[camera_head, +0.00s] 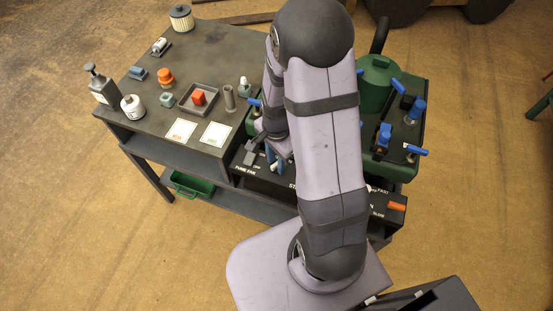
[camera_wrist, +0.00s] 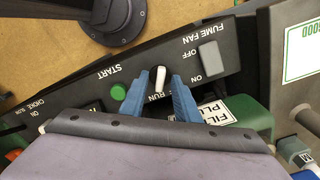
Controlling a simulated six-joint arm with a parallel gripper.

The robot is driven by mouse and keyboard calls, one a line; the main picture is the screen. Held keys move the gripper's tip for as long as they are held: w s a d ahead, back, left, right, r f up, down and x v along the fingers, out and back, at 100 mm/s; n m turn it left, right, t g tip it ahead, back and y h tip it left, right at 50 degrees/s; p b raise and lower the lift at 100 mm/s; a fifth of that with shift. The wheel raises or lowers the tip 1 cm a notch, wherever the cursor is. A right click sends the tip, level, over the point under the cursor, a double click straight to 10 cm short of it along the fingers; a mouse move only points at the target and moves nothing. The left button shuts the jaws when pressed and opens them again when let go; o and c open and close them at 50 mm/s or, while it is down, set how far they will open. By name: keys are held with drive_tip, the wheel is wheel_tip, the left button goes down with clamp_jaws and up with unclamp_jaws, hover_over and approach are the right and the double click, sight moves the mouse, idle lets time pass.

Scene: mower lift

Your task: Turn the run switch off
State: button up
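The run switch (camera_wrist: 159,80) is a small white lever on a black control panel (camera_wrist: 85,85), with the word RUN partly visible beside its base. My gripper (camera_wrist: 160,78) has two blue fingers, one on each side of the lever. The fingers are apart, with a gap showing between each finger and the lever. In the head view my gripper (camera_head: 272,162) is over the left part of the panel, and my arm hides much of it. I cannot read an OFF label for the run switch in either view.
A green start button (camera_wrist: 118,91) is left of the fingers. A grey fume fan rocker (camera_wrist: 209,57) is to the right. Blue-handled valves (camera_head: 416,110) and an orange throttle lever (camera_head: 397,207) are right of my arm. A grey bench (camera_head: 145,70) with small parts is left.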

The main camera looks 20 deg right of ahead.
drive_tip(key=shift+c, duration=0.2)
clamp_jaws()
drive_tip(key=shift+n, duration=0.3)
drive_tip(key=n+p, duration=0.1)
drive_tip(key=n, duration=0.4)
drive_tip(key=shift+r+p, duration=0.1)
drive_tip(key=shift+p, duration=0.25)
drive_tip(key=n+p, duration=0.1)
drive_tip(key=n, duration=0.5)
drive_tip(key=shift+w, duration=0.1)
drive_tip(key=shift+n, duration=0.3)
drive_tip(key=shift+o, duration=0.2)
unclamp_jaws()
